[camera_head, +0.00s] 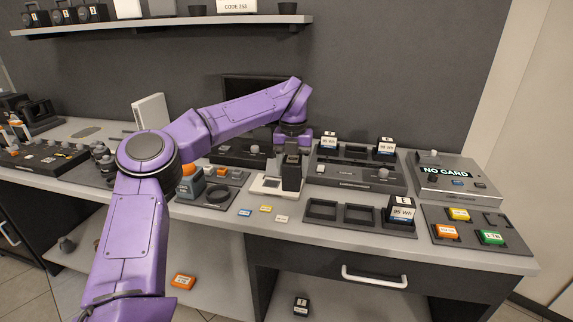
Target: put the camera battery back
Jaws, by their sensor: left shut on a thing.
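My left gripper (292,160) points down at the middle of the counter. It is shut on a dark block (291,180) that looks like a battery; no label shows on it. The block is over or beside a small white device (267,185); I cannot tell whether they touch. A charger (355,176) behind to the right holds two labelled batteries, one at the left (329,141) and one at the right (386,148). A tray (340,223) in front has two empty places and a 95 Wh battery (402,211) at its right end. My right gripper is out of view.
A box reading NO CARD (446,173) and a tray of coloured cards (463,243) stand at the right. Small cards (265,209) lie on the front counter. Another battery (301,306) and an orange card (183,282) lie below. A wall shelf (170,24) hangs above.

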